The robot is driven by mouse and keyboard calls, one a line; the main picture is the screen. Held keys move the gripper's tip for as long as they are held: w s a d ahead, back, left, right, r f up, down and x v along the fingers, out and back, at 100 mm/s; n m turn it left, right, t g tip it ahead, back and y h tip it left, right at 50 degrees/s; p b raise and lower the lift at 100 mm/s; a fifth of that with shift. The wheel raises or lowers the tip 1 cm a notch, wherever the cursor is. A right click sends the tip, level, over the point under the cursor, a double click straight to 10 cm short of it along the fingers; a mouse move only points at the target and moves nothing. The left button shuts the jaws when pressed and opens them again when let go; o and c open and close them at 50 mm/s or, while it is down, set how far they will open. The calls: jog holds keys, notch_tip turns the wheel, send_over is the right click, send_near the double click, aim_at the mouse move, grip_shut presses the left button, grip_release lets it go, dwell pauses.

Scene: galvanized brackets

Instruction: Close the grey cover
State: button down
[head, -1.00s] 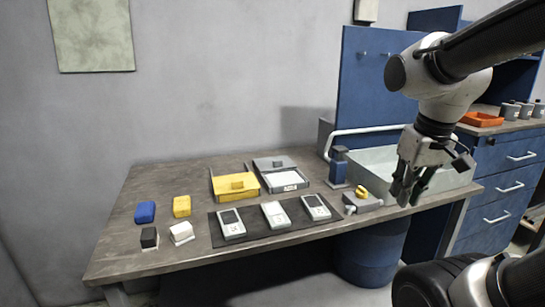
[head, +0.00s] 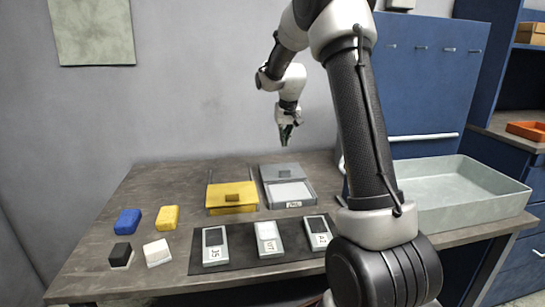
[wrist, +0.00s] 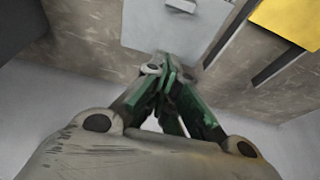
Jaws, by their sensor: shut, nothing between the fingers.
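The grey cover (head: 282,172) stands back from the grey box (head: 308,198), and the pale inside of the box shows, so the box is open. The cover carries a small handle. In the wrist view the grey cover (wrist: 165,35) lies just beyond my fingertips, with its handle at the top edge. My gripper (head: 286,138) is shut and empty, hanging above and behind the grey box near the wall. Its green fingertips also show in the wrist view (wrist: 168,72). I cannot tell any contact with the cover.
A yellow box (head: 232,198) with its cover down stands left of the grey one. Several handheld devices lie on a dark mat (head: 285,252) in front. Blue, yellow, black and white blocks sit at left. A grey basin (head: 480,205) is at right.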

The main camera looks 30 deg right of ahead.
send_near(281, 166)
jog(key=x, duration=0.5)
jog(key=shift+s, duration=0.25)
jog(key=s, duration=0.1)
jog(key=s+a, duration=0.1)
jog(key=shift+s+r, duration=0.15)
jog(key=shift+s, duration=0.2)
jog(key=shift+s+a, duration=0.1)
jog(key=shift+s, duration=0.45)
